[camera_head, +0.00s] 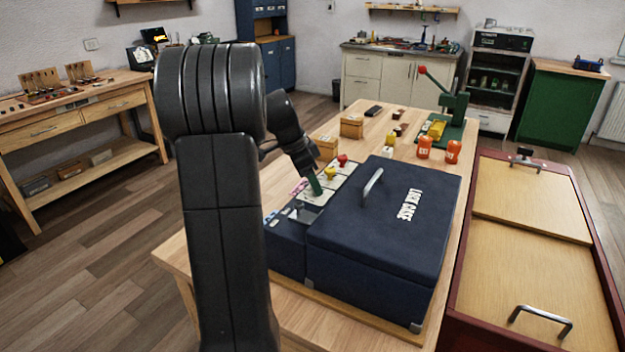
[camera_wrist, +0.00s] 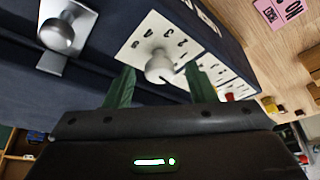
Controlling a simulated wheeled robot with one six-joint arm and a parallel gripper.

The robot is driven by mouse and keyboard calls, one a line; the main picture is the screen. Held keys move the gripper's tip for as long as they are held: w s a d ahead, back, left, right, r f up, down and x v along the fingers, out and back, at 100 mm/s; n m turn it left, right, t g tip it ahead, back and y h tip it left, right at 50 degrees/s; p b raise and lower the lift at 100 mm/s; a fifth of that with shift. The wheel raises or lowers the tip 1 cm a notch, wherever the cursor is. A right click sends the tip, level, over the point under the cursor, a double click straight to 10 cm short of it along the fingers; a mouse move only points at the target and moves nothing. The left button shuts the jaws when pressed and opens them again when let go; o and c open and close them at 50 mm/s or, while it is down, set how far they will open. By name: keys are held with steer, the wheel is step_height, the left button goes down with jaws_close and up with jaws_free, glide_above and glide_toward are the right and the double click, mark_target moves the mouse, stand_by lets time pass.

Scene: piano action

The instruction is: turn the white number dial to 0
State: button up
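The white number dial (camera_wrist: 158,66) is a rounded white knob on a pale plate (camera_wrist: 140,38) printed with dark digits, on the dark blue lock case. In the wrist view it appears between the two green fingertips of my gripper (camera_wrist: 160,84), with a visible gap on each side. The fingers are apart and hold nothing. I cannot tell which digit the dial points to. In the head view my gripper (camera_head: 314,186) is over the case's left control strip, and I cannot make out the white dial there.
The lock case (camera_head: 385,215) has a top handle (camera_head: 372,186) close right of my gripper. A metal knob (camera_wrist: 58,33) sits near the dial; red (camera_head: 342,158) and yellow (camera_head: 331,173) knobs lie behind. Wooden boxes (camera_head: 352,127) and orange containers (camera_head: 453,152) stand farther back.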

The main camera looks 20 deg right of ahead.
steer(key=shift+r, duration=0.1)
steer(key=v, duration=1.3)
steer(key=shift+r+p, duration=0.3)
steer(key=shift+p, duration=0.1)
steer(key=x, duration=1.3)
steer(key=shift+f+b, duration=0.4)
steer(key=shift+r, duration=0.15)
